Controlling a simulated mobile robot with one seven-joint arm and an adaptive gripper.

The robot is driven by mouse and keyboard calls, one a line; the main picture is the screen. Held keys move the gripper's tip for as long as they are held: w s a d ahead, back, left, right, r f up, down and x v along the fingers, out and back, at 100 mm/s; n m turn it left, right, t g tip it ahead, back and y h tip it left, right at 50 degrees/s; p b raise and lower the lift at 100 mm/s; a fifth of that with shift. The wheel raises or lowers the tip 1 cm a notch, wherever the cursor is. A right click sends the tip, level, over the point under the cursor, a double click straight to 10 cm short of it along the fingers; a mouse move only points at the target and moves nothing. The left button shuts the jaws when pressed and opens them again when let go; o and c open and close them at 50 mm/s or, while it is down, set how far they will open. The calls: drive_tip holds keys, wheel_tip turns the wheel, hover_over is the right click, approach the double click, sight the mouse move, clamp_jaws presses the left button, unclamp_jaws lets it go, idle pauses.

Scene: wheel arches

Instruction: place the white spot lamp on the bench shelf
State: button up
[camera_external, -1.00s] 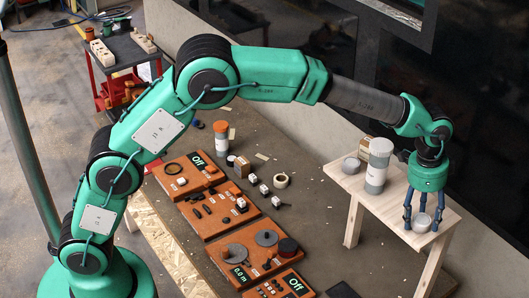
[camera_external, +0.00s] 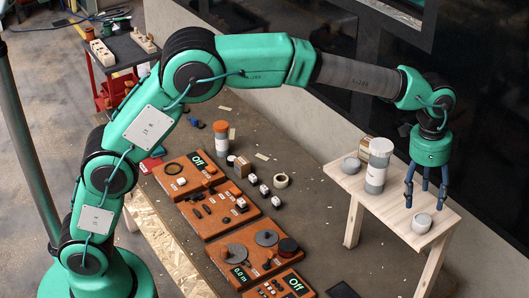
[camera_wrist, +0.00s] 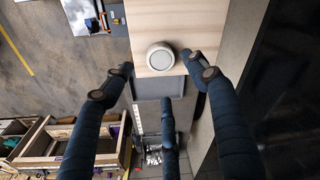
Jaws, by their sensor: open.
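The white spot lamp (camera_external: 421,223) is a short round white piece with a grey face. It sits on the light wooden bench shelf (camera_external: 402,212), near its front right end. In the wrist view the lamp (camera_wrist: 161,57) rests on the shelf board (camera_wrist: 158,20), beyond the spread fingers. My gripper (camera_external: 425,198) is above the lamp, open and empty, its blue fingers apart from it.
A tall white-capped jar (camera_external: 376,168), a second round lamp-like piece (camera_external: 351,165) and a small cardboard box (camera_external: 364,148) stand on the shelf to the left. Orange panels (camera_external: 228,205) and small parts lie on the lower bench. A dark wall stands behind the shelf.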

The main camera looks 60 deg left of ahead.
drive_tip(key=r, duration=0.4)
drive_tip(key=shift+s+a+r, duration=0.2)
drive_tip(key=shift+r, duration=0.1)
idle(0.5)
drive_tip(key=s+a+r+n+t, duration=0.1)
drive_tip(key=s+a+r+n, duration=0.1)
drive_tip(key=s+a+r, duration=0.35)
drive_tip(key=s+a+r+n, duration=0.1)
drive_tip(key=s+a+r, duration=0.1)
drive_tip(key=s+a, duration=0.7)
drive_tip(key=s+a+r+n+t, duration=0.15)
drive_tip(key=s+a+r, duration=0.3)
drive_tip(key=a, duration=0.55)
drive_tip(key=s+a+f+n, duration=0.1)
drive_tip(key=s+a+f, duration=0.2)
drive_tip(key=s, duration=0.5)
drive_tip(key=s+a+f+n+t, duration=0.1)
drive_tip(key=s+a+f+n, duration=0.1)
drive_tip(key=s+a, duration=0.3)
drive_tip(key=s+a+f+n+t+y, duration=0.1)
drive_tip(key=s+a+f, duration=0.3)
drive_tip(key=s, duration=0.8)
drive_tip(key=shift+s+a+f+n, duration=0.25)
drive_tip(key=shift+a+f+n, duration=0.15)
drive_tip(key=shift+a+n, duration=0.25)
